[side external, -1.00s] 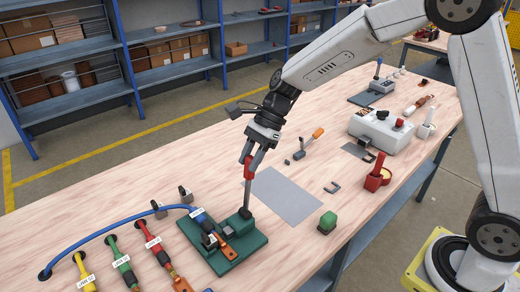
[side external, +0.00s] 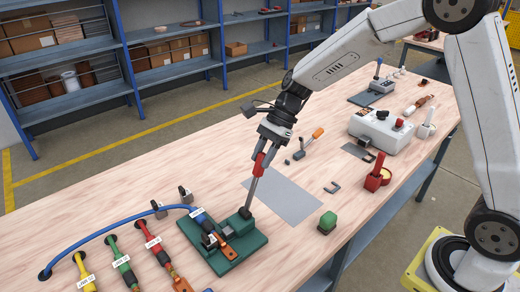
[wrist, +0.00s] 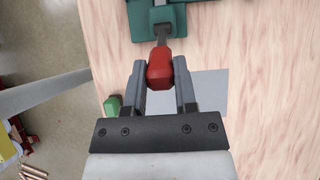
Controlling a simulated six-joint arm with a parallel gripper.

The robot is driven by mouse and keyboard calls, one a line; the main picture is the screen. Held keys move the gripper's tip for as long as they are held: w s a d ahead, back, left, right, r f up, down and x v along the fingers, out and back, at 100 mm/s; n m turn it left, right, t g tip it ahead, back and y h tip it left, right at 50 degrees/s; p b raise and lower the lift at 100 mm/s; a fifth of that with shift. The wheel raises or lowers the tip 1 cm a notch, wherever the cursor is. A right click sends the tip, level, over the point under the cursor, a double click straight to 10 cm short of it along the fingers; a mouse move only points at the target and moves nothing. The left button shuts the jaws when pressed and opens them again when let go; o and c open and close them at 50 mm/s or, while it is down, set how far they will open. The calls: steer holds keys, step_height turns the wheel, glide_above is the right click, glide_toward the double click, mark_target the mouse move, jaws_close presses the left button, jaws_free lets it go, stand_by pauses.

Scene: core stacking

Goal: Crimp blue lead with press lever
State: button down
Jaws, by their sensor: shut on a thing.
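My gripper (side external: 264,157) is shut on the red handle of the press lever (side external: 254,186). The red handle also shows between the two fingers in the wrist view (wrist: 160,70). The lever's grey rod leans to the right from the green press (side external: 236,256). The blue lead (side external: 110,228) arcs over the table from a hole at the left to the press. Its labelled end and orange-copper terminal (side external: 228,252) lie in the press. Whether the terminal is crimped cannot be seen.
Yellow (side external: 84,268), green (side external: 119,256) and red (side external: 152,240) leads lie left of the press. A green block (side external: 328,221) and a grey mat (side external: 287,198) are to its right. Two small grey clips (side external: 185,194) stand behind it. A grey-white box (side external: 382,130) stands farther back.

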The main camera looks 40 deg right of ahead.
steer(key=shift+d+f, duration=0.15)
steer(key=shift+d, duration=0.3)
steer(key=shift+d, duration=0.15)
steer(key=shift+d+f, duration=0.65)
steer(key=shift+d, duration=0.25)
steer(key=shift+d+f, duration=0.6)
steer(key=shift+d, duration=0.3)
steer(key=shift+d+f, duration=1.55)
steer(key=shift+f, duration=0.15)
steer(key=shift+d+f, duration=0.1)
